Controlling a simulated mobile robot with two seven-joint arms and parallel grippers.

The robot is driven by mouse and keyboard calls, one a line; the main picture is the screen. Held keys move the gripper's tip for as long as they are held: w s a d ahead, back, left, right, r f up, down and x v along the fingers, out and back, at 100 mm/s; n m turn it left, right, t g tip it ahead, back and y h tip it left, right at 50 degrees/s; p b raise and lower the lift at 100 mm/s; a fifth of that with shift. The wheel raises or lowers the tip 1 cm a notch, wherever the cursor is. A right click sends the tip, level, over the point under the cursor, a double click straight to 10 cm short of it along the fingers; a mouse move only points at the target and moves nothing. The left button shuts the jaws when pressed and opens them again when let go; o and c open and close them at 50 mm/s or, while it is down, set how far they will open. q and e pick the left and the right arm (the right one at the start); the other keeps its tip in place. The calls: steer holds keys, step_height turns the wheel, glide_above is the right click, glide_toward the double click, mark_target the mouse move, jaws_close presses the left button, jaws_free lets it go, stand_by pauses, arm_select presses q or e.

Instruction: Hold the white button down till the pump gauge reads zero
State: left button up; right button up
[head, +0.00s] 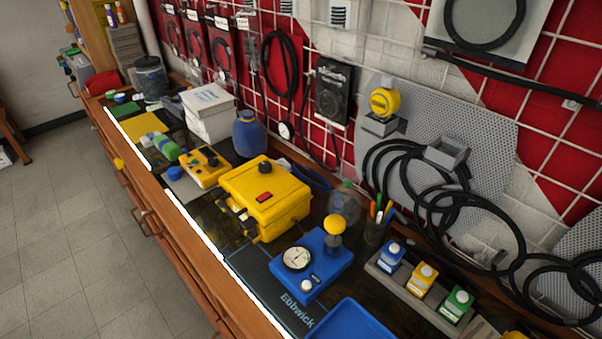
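A blue pump unit (326,272) sits on the dark mat near the front edge of the bench. A yellow ball knob (334,225) stands on a dark post at the unit's back. Neither of my grippers is in the head view.
A yellow case (266,199) stands left of the pump unit. A blue tray (352,322) lies close in front of it. A clear bottle (343,204) and pen cup (376,228) stand behind. Hoses hang on the wall.

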jaws_close()
steer(key=shift+d, duration=0.1)
stand_by(0.3)
stand_by(0.9)
